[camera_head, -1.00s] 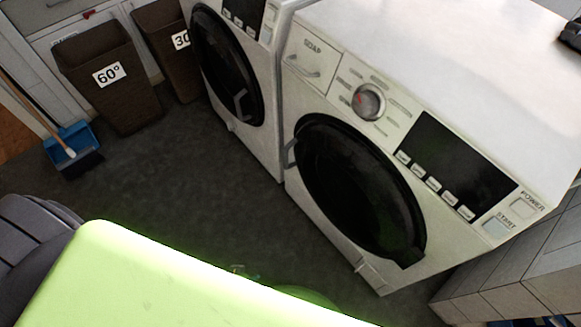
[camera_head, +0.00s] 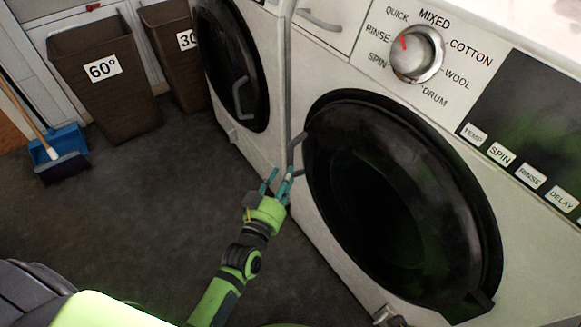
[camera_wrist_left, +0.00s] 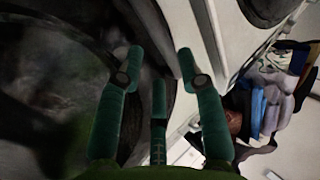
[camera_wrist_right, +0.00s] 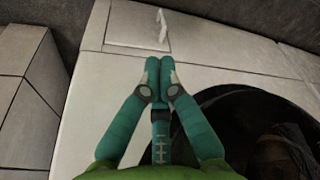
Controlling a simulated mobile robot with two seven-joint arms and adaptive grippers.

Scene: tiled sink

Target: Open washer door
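The near washer (camera_head: 330,215) is white, with a round black door (camera_head: 400,200) that is shut. A grey bar handle (camera_head: 292,150) sits at the door's left edge. My left gripper (camera_head: 280,177) is at the washer's front, just below and beside the handle. In the left wrist view its fingers (camera_wrist_left: 161,57) are spread open, with the dark door behind on the left; I cannot tell whether they touch the handle. My right gripper (camera_wrist_right: 163,62) shows only in its wrist view. Its fingertips meet with nothing visible between them, in front of a white panel beside a dark round shape (camera_wrist_right: 262,120).
A second washer (camera_head: 262,55) with a shut black door stands to the left. Two brown bins, marked 60° (camera_head: 105,85) and 30 (camera_head: 180,60), and a blue dustpan (camera_head: 58,145) are farther left. The dark floor (camera_head: 170,190) between is clear.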

